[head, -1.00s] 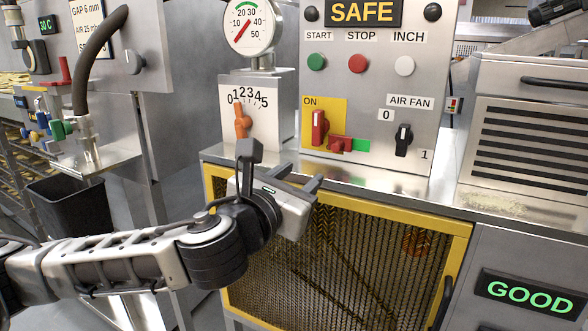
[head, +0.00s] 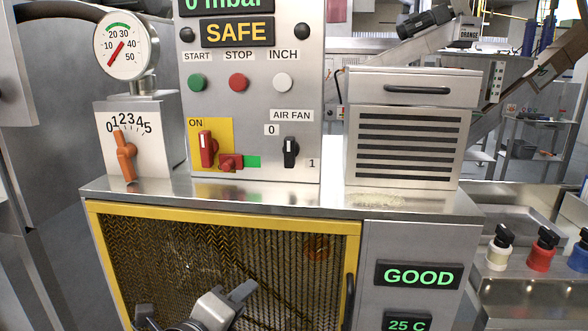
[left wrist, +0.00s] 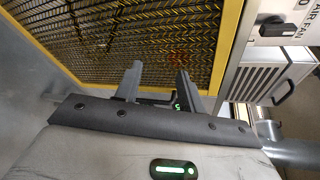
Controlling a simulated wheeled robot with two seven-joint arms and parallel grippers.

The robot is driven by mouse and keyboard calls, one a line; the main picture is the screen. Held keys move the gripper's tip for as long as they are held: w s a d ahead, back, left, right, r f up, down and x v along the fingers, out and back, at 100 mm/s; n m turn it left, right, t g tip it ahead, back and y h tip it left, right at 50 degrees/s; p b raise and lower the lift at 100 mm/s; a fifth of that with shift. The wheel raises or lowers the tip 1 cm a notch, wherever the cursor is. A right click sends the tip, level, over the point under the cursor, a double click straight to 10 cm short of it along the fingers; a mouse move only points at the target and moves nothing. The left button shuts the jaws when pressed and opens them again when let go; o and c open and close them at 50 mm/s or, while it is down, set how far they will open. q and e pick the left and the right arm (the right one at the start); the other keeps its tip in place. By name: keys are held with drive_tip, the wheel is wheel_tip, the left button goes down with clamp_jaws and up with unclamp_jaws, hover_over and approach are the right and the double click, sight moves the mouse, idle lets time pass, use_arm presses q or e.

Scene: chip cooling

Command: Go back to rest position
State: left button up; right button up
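My left gripper (head: 195,303) is low in the head view, in front of the yellow-framed mesh guard (head: 225,212) of the machine. In the left wrist view its two fingers (left wrist: 156,84) stand apart with nothing between them, pointing toward the mesh. It looks clear of the panel. My right gripper is not in view.
The control panel (head: 290,100) carries START, STOP and INCH buttons, a red ON switch (head: 207,150) and a black air fan knob (head: 291,152). An orange lever (head: 125,155) sits left under a gauge. A vented steel box (head: 405,140) stands right. Coloured valves (head: 541,250) are far right.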

use_arm(q)
drive_tip(key=s+a+f+n+g+y, duration=0.1)
drive_tip(key=s+a+f+n+g, duration=0.1)
drive_tip(key=s+f+n, duration=0.7)
drive_tip(key=s+a+f+n+g+y, duration=0.1)
drive_tip(key=s+a+f+n, duration=0.2)
drive_tip(key=s+f+n, duration=0.6)
wheel_tip(320, 180, down, 6)
drive_tip(key=n, duration=0.6)
drive_tip(key=shift+a+f+g+y, duration=0.25)
drive_tip(key=shift+a+g+y, duration=0.1)
drive_tip(key=shift+g+y, duration=0.05)
